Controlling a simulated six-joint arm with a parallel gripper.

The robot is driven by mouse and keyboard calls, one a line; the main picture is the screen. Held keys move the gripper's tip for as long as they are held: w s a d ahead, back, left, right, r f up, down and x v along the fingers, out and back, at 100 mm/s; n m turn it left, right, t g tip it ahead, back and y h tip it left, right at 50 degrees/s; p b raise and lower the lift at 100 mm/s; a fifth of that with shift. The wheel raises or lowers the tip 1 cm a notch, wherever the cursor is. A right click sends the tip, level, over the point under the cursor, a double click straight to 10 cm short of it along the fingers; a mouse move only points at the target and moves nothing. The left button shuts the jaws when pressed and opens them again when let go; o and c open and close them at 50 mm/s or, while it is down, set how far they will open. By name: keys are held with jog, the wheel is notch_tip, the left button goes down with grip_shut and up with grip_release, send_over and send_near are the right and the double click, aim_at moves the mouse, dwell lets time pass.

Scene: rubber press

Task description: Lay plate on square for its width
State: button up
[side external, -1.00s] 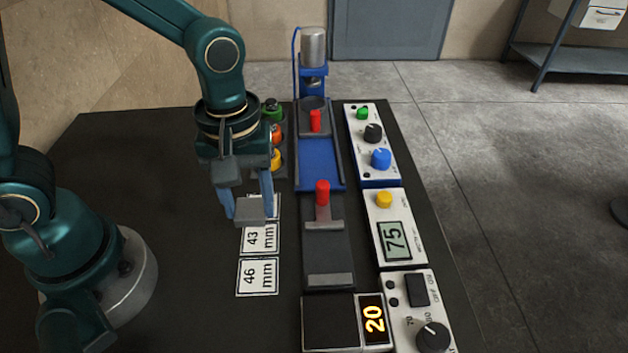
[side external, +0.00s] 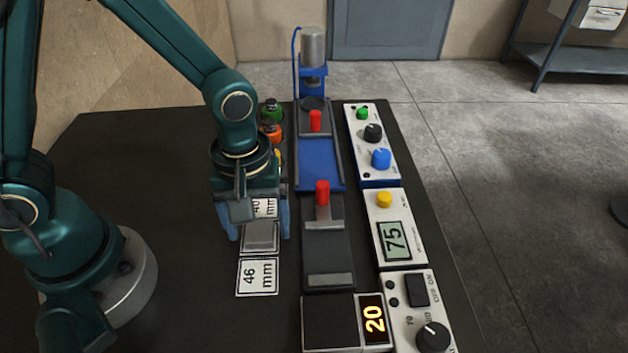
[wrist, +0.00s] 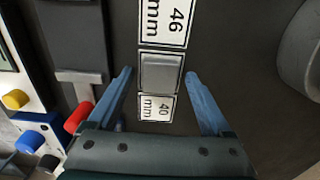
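The grey plate (side external: 262,236) lies on the middle square of the row, covering most of that square's label; it also shows in the wrist view (wrist: 160,73). The 46 mm square (side external: 257,277) is bare on the near side of it. The 40 mm square (wrist: 156,107) is on the far side, partly hidden by my gripper in the side view. My gripper (wrist: 160,72) is open, its blue fingers spread wide on either side of the plate and apart from it. In the side view my gripper (side external: 260,232) is just above the plate.
Right of the squares is a dark slide with red handles (side external: 322,193) and a blue press (side external: 313,60). A scale reading 20 (side external: 373,319) stands near the front. Control boxes, one reading 75 (side external: 393,240), line the right side. The table left of the squares is clear.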

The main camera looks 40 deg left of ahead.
aim_at(259, 231)
jog(key=shift+r, duration=0.15)
notch_tip(259, 231, up, 12)
jog(key=s+a+r+m+t, duration=0.2)
jog(key=s+a+m+t, duration=0.2)
jog(key=m, duration=0.5)
jog(key=shift+s+a+r+t, duration=0.4)
jog(key=shift+a+t, duration=0.4)
jog(key=shift+a, duration=0.5)
dwell(0.4)
